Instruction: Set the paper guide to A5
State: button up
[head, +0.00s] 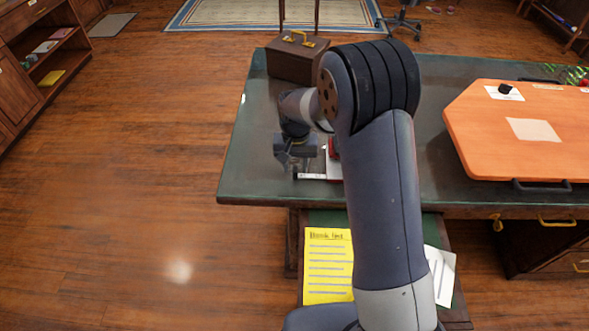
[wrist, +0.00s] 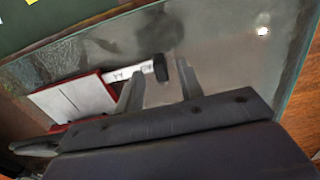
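The paper guide is a white strip (head: 312,177) with dark markings and a black end piece (head: 295,175). It sticks out to the left of a red and white device (head: 334,160), mostly hidden behind my arm in the head view. In the wrist view the strip (wrist: 132,72), its black end piece (wrist: 159,68) and the red-edged device (wrist: 75,99) show. The markings are too small to read surely. My gripper (head: 292,165) is above the strip's left end. In the wrist view its fingers (wrist: 160,70) are apart, with the black end piece between their tips; contact is unclear.
The device stands on a green-topped desk (head: 258,150). A brown case (head: 296,58) is at the back left. An orange board (head: 500,150) lies at the right. A yellow sheet (head: 328,265) lies below the front edge. The desk left of the gripper is clear.

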jog(key=shift+f, duration=1.45)
jog(key=shift+c, duration=0.4)
grip_shut()
